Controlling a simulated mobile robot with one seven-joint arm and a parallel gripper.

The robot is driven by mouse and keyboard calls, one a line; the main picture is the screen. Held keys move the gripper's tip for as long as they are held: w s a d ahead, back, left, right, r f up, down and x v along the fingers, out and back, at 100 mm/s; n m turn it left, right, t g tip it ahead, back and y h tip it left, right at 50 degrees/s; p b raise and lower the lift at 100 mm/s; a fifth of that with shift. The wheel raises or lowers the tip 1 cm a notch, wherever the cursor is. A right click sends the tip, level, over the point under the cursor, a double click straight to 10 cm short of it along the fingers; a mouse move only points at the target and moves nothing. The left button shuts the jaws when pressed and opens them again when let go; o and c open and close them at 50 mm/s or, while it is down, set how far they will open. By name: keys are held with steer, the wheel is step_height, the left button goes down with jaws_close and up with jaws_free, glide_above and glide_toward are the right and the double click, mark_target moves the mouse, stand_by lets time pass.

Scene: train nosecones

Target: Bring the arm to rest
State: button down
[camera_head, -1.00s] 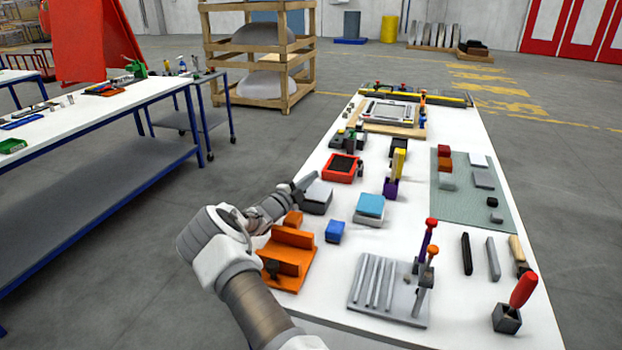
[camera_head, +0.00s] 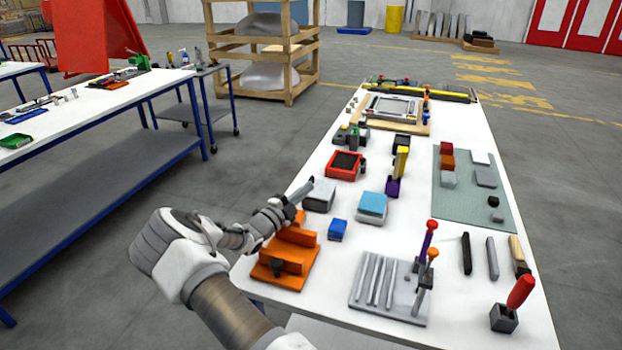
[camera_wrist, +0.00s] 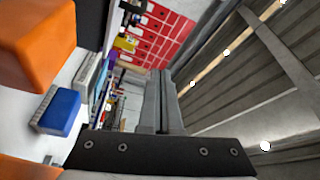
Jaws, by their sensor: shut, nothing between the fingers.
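My gripper (camera_head: 302,188) is at the left edge of the white table, above and beside the orange fixture (camera_head: 290,262). Its fingertips point up and to the right, close in the picture to a grey block (camera_head: 320,195). In the wrist view my gripper (camera_wrist: 160,75) has its two grey fingers together with nothing between them. My arm reaches in from the bottom of the head view, bent at a white joint left of the table. Whether the fingertips touch the grey block cannot be told from the head view.
The white table (camera_head: 450,315) holds a blue block (camera_head: 337,229), a blue-topped block (camera_head: 373,205), a red tray (camera_head: 343,164), a grooved grey plate (camera_head: 375,285) and a red-handled tool (camera_head: 520,290). A workbench (camera_head: 60,125) stands left. Open floor (camera_head: 230,160) lies between.

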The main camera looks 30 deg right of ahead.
steer(key=shift+s+a+f, duration=0.2)
steer(key=shift+s+a, duration=0.1)
steer(key=shift+a, duration=0.05)
steer(key=shift+r, duration=0.1)
steer(key=s+a+r+m+g+y, duration=0.2)
steer(key=s+r+m+g+y, duration=0.25)
steer(key=s+m, duration=0.6)
steer(key=s+a+r+m+g+y, duration=0.1)
steer(key=s+r+m+g+y, duration=0.45)
steer(key=m, duration=0.75)
steer(key=s+a+r+m+t+y, duration=0.4)
steer(key=s+a+r+m, duration=0.1)
steer(key=s+a+m, duration=0.5)
steer(key=s+a+r+m+t+y, duration=0.4)
steer(key=s+a+r+m+t, duration=0.1)
steer(key=s+a+m, duration=0.5)
steer(key=shift+s+a, duration=0.55)
steer(key=shift+a, duration=0.3)
steer(key=shift+r+m, duration=0.1)
steer(key=shift+m, duration=0.15)
